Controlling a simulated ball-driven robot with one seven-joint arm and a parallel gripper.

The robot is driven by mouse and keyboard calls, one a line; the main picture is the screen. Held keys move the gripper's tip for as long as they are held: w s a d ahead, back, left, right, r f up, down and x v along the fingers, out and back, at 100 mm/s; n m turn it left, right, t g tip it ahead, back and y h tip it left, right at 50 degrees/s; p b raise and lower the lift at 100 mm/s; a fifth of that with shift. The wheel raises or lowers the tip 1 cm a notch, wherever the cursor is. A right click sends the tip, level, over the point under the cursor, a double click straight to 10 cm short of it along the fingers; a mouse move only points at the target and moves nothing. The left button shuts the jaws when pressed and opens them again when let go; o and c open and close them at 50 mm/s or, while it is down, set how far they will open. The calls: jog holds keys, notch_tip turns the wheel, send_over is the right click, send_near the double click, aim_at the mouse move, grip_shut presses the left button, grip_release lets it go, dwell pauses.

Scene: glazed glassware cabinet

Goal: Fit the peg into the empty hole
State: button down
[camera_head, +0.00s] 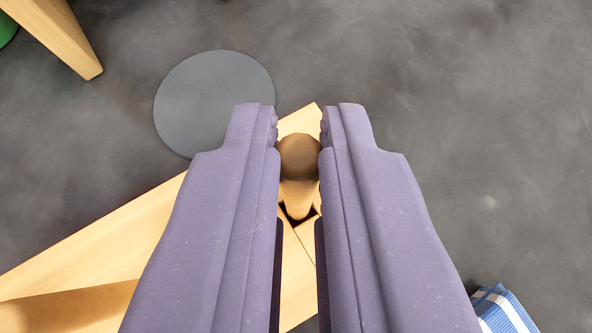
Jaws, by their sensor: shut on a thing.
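My gripper (299,128) has two purple fingers shut on a brown wooden peg (299,157), with its round end between the fingertips. The peg is over a pale wooden block (110,247). A dark hole (299,219) shows in the block just below the peg in the picture. A lighter rounded wooden part lies between the peg's round end and the hole's dark edge. I cannot tell whether the peg's lower end is in the hole or above it. The fingers hide much of the block around it.
A brown rounded wooden piece (65,305) lies on the block at lower left. A flat grey disc (213,100) lies beyond the block on the dark grey surface. A blue checked cloth (502,310) is at lower right, and a wooden piece (58,35) at upper left. The upper right is clear.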

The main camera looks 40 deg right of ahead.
jog(key=c, duration=1.6)
grip_release()
jog(key=shift+f, duration=0.15)
jog(key=o, duration=0.4)
jog(key=shift+o, duration=0.2)
